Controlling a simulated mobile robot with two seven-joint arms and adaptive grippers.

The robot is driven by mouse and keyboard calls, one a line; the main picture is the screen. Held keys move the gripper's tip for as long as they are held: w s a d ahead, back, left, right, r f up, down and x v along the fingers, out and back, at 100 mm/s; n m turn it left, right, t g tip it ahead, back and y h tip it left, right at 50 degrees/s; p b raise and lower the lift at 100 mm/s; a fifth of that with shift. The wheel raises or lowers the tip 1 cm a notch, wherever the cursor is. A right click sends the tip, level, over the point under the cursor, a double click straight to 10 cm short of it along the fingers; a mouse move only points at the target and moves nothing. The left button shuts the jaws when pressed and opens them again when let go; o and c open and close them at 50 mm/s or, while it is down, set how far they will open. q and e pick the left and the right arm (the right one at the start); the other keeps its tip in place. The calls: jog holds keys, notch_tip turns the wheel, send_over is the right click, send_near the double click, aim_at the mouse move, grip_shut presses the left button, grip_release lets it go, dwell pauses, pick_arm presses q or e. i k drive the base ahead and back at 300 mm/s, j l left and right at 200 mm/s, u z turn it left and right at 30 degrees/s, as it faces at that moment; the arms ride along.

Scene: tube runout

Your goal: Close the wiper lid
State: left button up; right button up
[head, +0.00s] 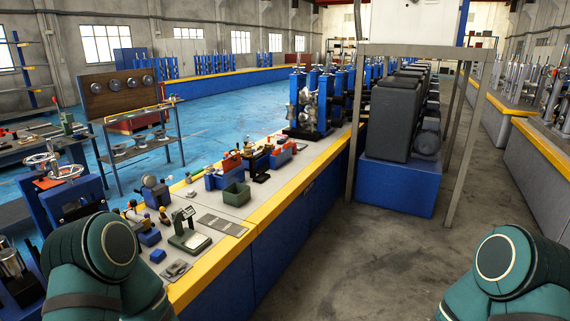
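I cannot make out which item is the wiper or its lid at this size. Several small items stand on the long workbench (290,188) in front of me. Among them are an open dark green bin (236,194), a green device with a light plate (190,238), a small blue block (157,256) and a grey item (175,269) near the front. Blue boxes with red parts (281,155) stand further back. Neither gripper shows. Only my green arm links are visible at the lower left and lower right, the left one covering the bench's near end.
A flat grey slotted plate (222,225) lies near the bench's yellow edge. A blue machine with metal rollers (309,103) stands at the bench's far end. A large dark unit on a blue base (396,187) stands right of the bench. The grey floor (345,265) between is clear.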

aim_at(230, 162)
jog(key=i+l+u, duration=0.35)
jog(key=i, duration=0.55)
jog(key=i+l+u, duration=0.35)
jog(key=i, duration=0.5)
jog(key=i+l+u, duration=0.35)
jog(key=i+l, duration=0.4)
